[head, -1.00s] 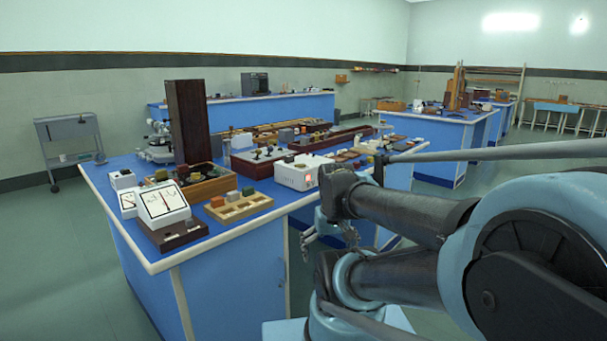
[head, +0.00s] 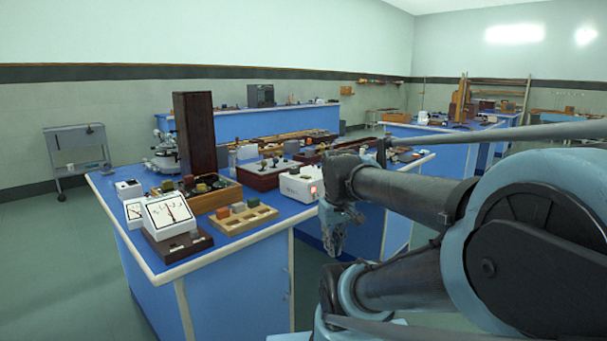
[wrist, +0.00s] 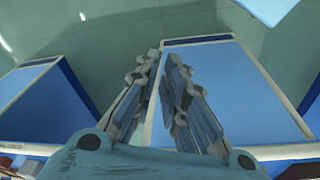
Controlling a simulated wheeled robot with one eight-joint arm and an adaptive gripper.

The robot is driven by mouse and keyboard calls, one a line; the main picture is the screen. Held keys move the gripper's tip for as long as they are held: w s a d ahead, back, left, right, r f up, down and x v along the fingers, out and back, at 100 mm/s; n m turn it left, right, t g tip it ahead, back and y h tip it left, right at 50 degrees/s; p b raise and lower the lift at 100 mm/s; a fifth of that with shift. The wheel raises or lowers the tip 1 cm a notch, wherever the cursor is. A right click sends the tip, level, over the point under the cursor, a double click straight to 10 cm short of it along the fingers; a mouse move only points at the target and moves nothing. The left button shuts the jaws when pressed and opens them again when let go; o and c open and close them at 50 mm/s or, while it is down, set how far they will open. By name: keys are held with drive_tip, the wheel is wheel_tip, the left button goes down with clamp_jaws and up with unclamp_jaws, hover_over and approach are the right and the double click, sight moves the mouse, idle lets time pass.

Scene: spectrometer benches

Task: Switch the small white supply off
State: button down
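The small white supply (head: 298,184) is a white box near the right front edge of the blue bench. A small red-lit switch (head: 314,190) shows on its face. My gripper (head: 334,250) hangs pointing down in front of the bench, to the right of the supply and lower in the picture, apart from it. In the wrist view its two fingers (wrist: 162,58) lean together with only a narrow gap at the tips and nothing between them. The supply cannot be made out in the wrist view.
White dial meters (head: 168,214), a wooden tray of blocks (head: 243,221) and a tall dark wooden box (head: 194,132) crowd the blue bench (head: 232,278). Another blue bench (head: 280,122) stands behind. The green floor (head: 60,270) is clear at left.

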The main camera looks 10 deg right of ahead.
drive_tip(key=w+a+r+n+g, duration=0.1)
drive_tip(key=w+a+r+n, duration=0.1)
drive_tip(key=w+r+n, duration=1.15)
wheel_tip(320, 180, up, 12)
drive_tip(key=n+g, duration=0.2)
drive_tip(key=n, duration=0.6)
hover_over(306, 177)
drive_tip(key=a, duration=0.2)
drive_tip(key=shift+w+n+h, duration=0.5)
drive_tip(key=shift+n, duration=0.05)
drive_tip(key=f, duration=0.4)
drive_tip(key=s+f, duration=0.1)
drive_tip(key=f, duration=0.4)
drive_tip(key=d+f, duration=0.1)
drive_tip(key=f, duration=0.3)
drive_tip(key=shift+s+f, duration=0.25)
drive_tip(key=shift+f, duration=0.15)
